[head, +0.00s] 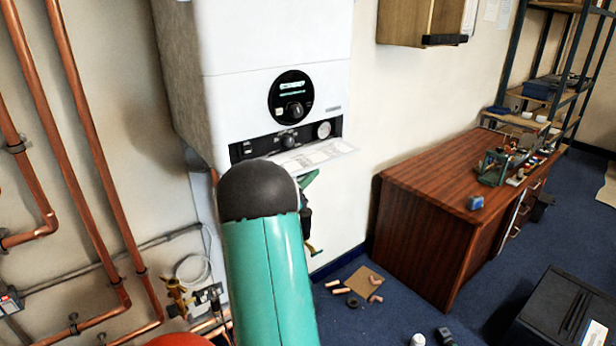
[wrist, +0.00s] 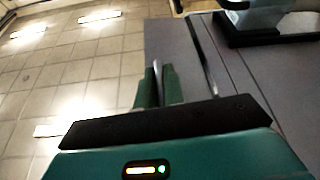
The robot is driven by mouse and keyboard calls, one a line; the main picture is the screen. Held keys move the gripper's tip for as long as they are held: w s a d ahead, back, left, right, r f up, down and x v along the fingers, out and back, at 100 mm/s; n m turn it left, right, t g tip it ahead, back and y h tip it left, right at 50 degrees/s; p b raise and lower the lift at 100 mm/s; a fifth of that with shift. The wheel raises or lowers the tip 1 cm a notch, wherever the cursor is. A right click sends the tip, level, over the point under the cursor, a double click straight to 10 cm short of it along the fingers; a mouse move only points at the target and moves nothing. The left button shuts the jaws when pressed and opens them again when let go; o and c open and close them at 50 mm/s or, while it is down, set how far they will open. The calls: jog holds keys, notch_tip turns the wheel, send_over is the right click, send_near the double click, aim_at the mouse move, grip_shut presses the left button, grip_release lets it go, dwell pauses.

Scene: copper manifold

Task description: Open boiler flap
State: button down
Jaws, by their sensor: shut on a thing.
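The white boiler (head: 270,45) hangs on the wall in the head view, with a round dial (head: 292,96) on its front. Below the dial a black control strip (head: 258,146) with knobs is exposed. The boiler flap (head: 325,154) sticks outward below this strip, its printed upper face showing. My teal arm with its dark rounded joint covers the flap's left part. My gripper (wrist: 158,72) shows in the wrist view with its green fingers close together on a thin edge, beside a grey panel. I take that edge as the flap's; the contact is hidden in the head view.
Copper pipes (head: 88,130) run down the wall at the left. A brown desk (head: 420,215) stands to the right. Copper pieces and a cardboard sheet (head: 364,281) lie on the blue floor. A black box (head: 565,315) is at lower right.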

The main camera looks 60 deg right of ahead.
jog(key=shift+s+a+r+n+t+h, duration=0.15)
jog(key=shift+r+n+t, duration=0.35)
jog(key=shift+n, duration=0.45)
jog(key=shift+s+r+n+t+h, duration=0.1)
jog(key=shift+r+n+t, duration=0.2)
jog(key=shift+n+t, duration=0.5)
jog(key=shift+s+a+r+n+t+h, duration=0.15)
jog(key=shift+r+n+t, duration=0.2)
jog(key=shift+n, duration=0.8)
jog(key=c, duration=1.5)
grip_release()
jog(key=v, duration=1.3)
jog(key=shift+w+a, duration=0.15)
jog(key=shift+a, duration=0.15)
